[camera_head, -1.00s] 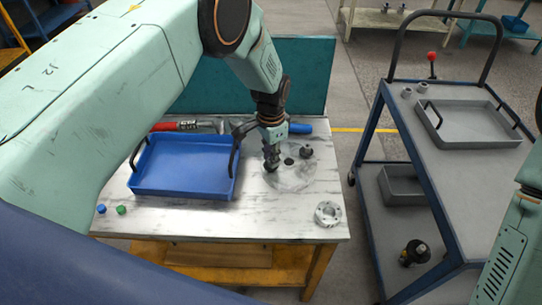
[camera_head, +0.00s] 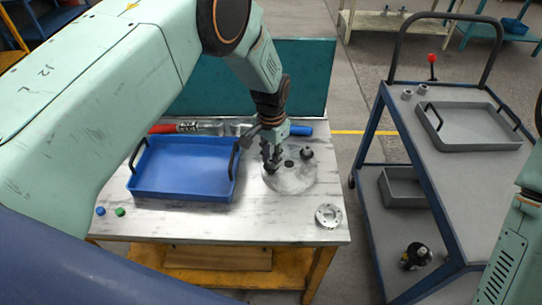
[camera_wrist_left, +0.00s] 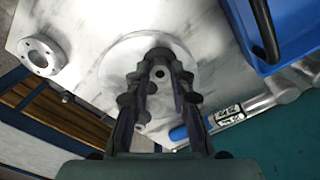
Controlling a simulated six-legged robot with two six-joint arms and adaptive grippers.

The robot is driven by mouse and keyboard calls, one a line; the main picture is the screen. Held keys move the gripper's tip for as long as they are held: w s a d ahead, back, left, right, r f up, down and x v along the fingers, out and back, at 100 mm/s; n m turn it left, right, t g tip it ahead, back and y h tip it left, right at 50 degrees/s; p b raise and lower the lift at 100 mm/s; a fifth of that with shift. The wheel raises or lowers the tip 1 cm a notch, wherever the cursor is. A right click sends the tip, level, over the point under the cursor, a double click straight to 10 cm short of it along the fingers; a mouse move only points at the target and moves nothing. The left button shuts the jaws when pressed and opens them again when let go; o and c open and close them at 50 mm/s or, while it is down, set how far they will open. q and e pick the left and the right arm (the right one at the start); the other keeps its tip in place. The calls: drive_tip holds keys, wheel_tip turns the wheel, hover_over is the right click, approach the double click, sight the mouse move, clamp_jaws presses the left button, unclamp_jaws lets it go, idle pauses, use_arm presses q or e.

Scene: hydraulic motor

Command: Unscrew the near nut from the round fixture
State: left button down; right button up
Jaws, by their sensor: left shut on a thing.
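The round fixture (camera_head: 298,184) is a pale grey disc lying on the table, with a dark hole near its middle. My left gripper (camera_head: 271,166) points down over its left part. In the left wrist view the left gripper (camera_wrist_left: 160,66) has its fingertips closed around a dark nut (camera_wrist_left: 160,53), the near nut, at the disc. The fingers mostly hide this nut in the head view, and I cannot tell whether it has lifted. A second dark nut (camera_head: 307,152) stands on the disc's far right side. My right gripper is out of view.
A blue tray (camera_head: 180,193) lies left of the fixture. A metal flange (camera_head: 328,215) sits at the table's front right; two small caps, blue (camera_head: 100,211) and green (camera_head: 120,211), lie front left. A cart (camera_head: 430,170) stands right.

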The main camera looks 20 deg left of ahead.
sight(271, 160)
use_arm(q)
drive_tip(key=shift+r+p, duration=1.35)
drive_tip(key=shift+r, duration=0.65)
drive_tip(key=shift+f, duration=0.1)
